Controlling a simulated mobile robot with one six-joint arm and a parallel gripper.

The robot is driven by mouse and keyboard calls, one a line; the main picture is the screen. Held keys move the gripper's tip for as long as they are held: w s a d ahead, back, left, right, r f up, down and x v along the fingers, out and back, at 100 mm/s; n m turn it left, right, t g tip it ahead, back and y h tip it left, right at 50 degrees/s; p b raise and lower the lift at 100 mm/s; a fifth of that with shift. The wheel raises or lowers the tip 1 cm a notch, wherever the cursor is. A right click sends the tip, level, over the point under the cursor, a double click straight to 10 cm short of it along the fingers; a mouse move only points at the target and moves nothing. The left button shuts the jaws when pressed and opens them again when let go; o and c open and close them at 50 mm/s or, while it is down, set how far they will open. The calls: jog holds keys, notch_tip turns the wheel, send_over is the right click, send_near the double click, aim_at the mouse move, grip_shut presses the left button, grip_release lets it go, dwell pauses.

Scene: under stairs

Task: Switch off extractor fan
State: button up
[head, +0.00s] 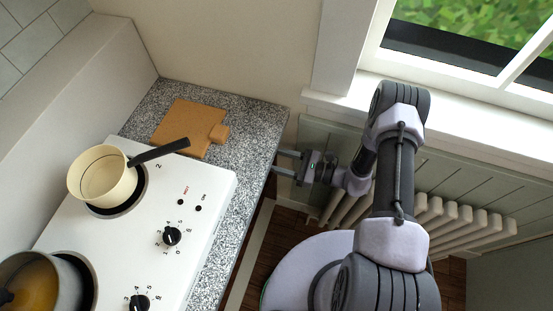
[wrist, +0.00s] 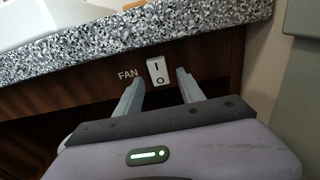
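The fan switch (wrist: 158,72) is a white rocker marked I above and O below, set in a dark wood panel under the counter edge. The word FAN is printed just left of it. I cannot tell which half is pressed in. My gripper (head: 282,161) is open and empty at the right edge of the counter. In the wrist view its two fingers point at the panel, one on each side of the switch. I cannot tell whether the fingertips touch the panel. In the head view the switch is hidden below the counter.
The speckled counter (head: 255,125) overhangs the panel. On it are a wooden board (head: 182,124) and a white hob (head: 205,185) with a cream pan (head: 100,180) and a second pot (head: 65,268). A radiator (head: 465,218) and a window sill (head: 470,108) lie to the right.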

dwell(0.4)
jog(key=p+v, duration=0.1)
jog(key=v, duration=1.6)
jog(key=shift+d+p, duration=0.2)
jog(key=shift+p, duration=0.15)
jog(key=shift+s, duration=0.1)
